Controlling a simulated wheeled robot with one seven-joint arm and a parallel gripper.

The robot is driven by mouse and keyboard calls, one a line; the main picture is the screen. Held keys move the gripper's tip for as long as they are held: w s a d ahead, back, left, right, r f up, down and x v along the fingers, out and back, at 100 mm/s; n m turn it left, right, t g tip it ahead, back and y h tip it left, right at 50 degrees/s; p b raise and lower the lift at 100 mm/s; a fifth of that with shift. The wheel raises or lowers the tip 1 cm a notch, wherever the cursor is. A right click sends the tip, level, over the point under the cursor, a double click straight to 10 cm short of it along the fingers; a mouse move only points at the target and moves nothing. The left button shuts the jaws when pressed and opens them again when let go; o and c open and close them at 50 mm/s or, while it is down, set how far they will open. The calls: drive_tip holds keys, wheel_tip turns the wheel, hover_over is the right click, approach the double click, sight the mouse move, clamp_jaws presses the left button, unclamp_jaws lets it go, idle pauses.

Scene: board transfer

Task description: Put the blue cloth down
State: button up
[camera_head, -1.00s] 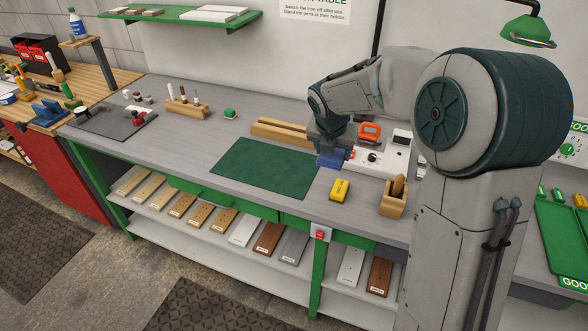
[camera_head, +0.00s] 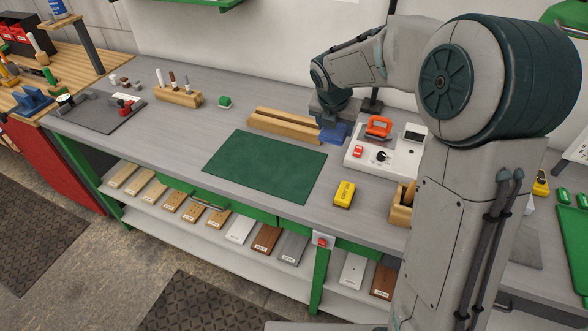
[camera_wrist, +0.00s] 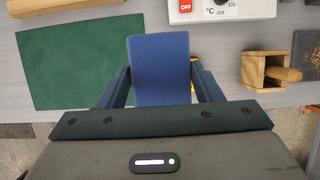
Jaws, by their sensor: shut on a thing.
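The blue cloth (camera_wrist: 158,68) is a flat, folded-looking blue pad held between the two dark fingers of my gripper (camera_wrist: 160,85) in the wrist view. In the head view the cloth (camera_head: 334,132) shows as a small blue patch below my gripper (camera_head: 331,118). It is over the grey bench, between the wooden rails and the white iron station. Whether it touches the bench cannot be told. My gripper is shut on it.
A green mat (camera_head: 265,165) lies left of the cloth, behind the bench's front edge. Wooden rails (camera_head: 285,126) lie behind the mat. The white station (camera_head: 385,152) with a red-orange iron stands right. A yellow block (camera_head: 344,194) and wooden holder (camera_head: 402,208) are in front.

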drive_tip(key=shift+s+f+b, duration=0.6)
drive_tip(key=shift+f+b, duration=0.1)
drive_tip(key=shift+b, duration=0.05)
wheel_tip(320, 180, down, 7)
drive_tip(key=b, duration=0.7)
drive_tip(key=p, duration=0.1)
hover_over(295, 171)
drive_tip(key=s, duration=0.1)
drive_tip(key=f, duration=0.7)
drive_tip(key=shift+s+a, duration=0.15)
drive_tip(key=shift+a, duration=0.15)
drive_tip(key=shift+f+p, duration=0.35)
drive_tip(key=shift+f, duration=1.75)
drive_tip(key=o, duration=0.9)
drive_tip(key=shift+f, duration=0.15)
drive_tip(key=shift+o, duration=0.2)
